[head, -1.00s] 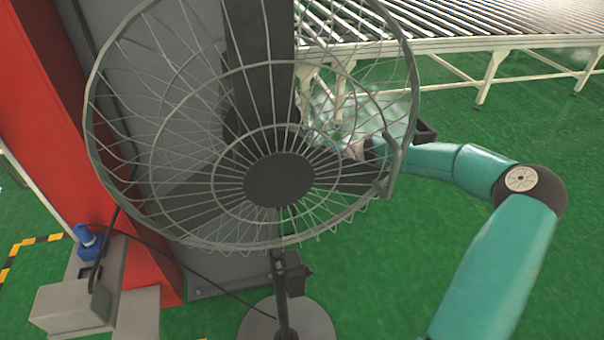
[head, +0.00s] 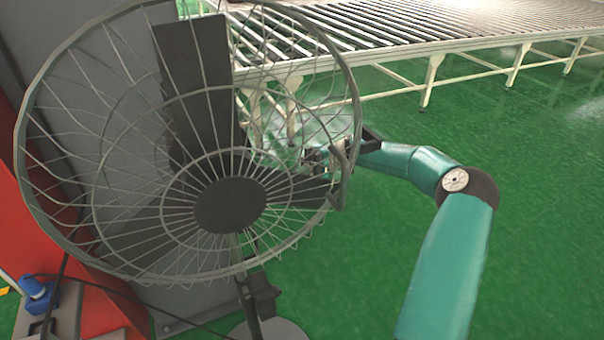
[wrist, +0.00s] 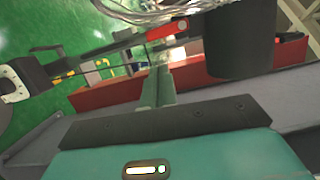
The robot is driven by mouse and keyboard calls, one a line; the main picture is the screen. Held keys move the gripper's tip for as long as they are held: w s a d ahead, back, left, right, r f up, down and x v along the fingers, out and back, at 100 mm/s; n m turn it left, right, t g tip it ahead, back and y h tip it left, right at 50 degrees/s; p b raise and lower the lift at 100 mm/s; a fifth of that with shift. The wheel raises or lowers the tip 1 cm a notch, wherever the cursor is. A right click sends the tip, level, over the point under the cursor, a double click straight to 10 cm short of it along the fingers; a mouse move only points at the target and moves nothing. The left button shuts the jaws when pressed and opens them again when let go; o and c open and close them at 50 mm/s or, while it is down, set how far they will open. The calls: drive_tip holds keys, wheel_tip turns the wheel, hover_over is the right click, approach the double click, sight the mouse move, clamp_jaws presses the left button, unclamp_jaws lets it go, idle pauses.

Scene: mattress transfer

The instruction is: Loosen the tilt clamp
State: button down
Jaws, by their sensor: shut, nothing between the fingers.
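A large pedestal fan with a grey wire cage (head: 230,205) fills the left of the head view, its pole (head: 249,300) below. My gripper (head: 318,162) is behind the cage's right side, partly hidden by the wires. In the wrist view my gripper (wrist: 157,88) has its fingers together and empty. A dark cylinder (wrist: 240,40), likely the fan's motor housing, is above and right of them. A small red part (wrist: 167,28) on a dark bar lies just beyond the fingertips, apart from them as far as I can tell; it may be the tilt clamp.
A roller conveyor (head: 400,45) on white legs runs across the back. A grey panel and a red post (head: 95,310) stand behind the fan at left, with a blue plug (head: 37,290) at lower left. Green floor (head: 540,200) at right is clear.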

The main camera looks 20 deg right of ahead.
drive_tip(key=v, duration=0.3)
drive_tip(key=shift+d, duration=0.1)
idle(0.3)
